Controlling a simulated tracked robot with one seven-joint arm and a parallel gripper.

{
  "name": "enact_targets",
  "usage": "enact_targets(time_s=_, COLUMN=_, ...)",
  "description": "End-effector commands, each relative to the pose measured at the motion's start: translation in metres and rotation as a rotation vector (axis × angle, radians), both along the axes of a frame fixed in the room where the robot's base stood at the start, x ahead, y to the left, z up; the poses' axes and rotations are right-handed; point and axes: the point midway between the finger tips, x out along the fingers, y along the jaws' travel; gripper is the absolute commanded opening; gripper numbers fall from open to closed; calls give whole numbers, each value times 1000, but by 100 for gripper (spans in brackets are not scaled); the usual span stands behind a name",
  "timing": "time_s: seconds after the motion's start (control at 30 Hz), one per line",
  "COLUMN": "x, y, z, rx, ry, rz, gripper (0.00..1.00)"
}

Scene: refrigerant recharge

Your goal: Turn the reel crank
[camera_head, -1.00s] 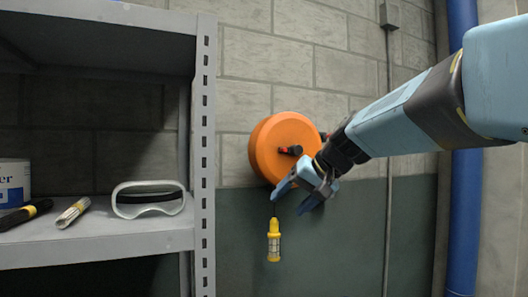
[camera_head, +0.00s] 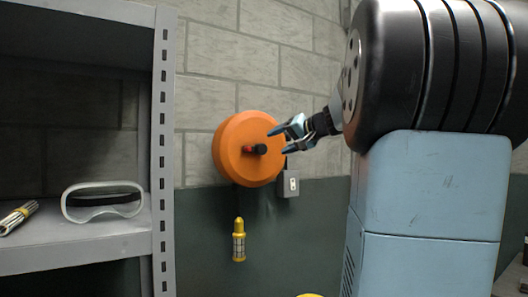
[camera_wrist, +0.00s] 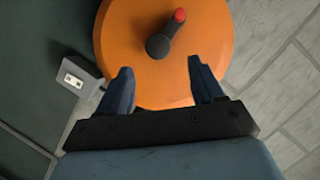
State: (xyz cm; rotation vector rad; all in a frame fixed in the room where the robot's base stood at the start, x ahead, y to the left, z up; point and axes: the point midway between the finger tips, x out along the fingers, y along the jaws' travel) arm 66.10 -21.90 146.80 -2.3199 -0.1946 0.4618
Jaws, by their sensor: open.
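The orange reel (camera_head: 237,136) is fixed to the block wall, and it fills the upper middle of the wrist view (camera_wrist: 124,62). A yellow work lamp (camera_head: 239,240) hangs below the reel. My gripper (camera_head: 276,142) is open and empty in front of the reel's right side. In the wrist view its two fingers (camera_wrist: 158,75) point toward the crank, apart from it.
A grey metal shelf (camera_head: 160,160) stands at the left with clear goggles (camera_head: 102,201) and a rolled item (camera_head: 18,217) on it. A grey outlet box (camera_head: 289,184) is on the wall just right of the reel. The wall below the reel is clear apart from the lamp.

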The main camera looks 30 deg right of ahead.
Motion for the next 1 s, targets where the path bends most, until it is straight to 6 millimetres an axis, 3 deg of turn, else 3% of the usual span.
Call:
enact_targets(time_s=0.2, x=37, y=10, z=-12, rx=1, ry=3, rz=0, gripper=67)
enact_targets(time_s=0.43, x=62, y=18, z=-19, rx=1, ry=2, rz=0, gripper=67)
enact_targets(time_s=0.9, x=72, y=21, z=-21, rx=0, ry=1, rz=-2, gripper=67)
enact_targets(time_s=1.0, x=72, y=21, z=-22, rx=0, ry=1, rz=-2, gripper=57)
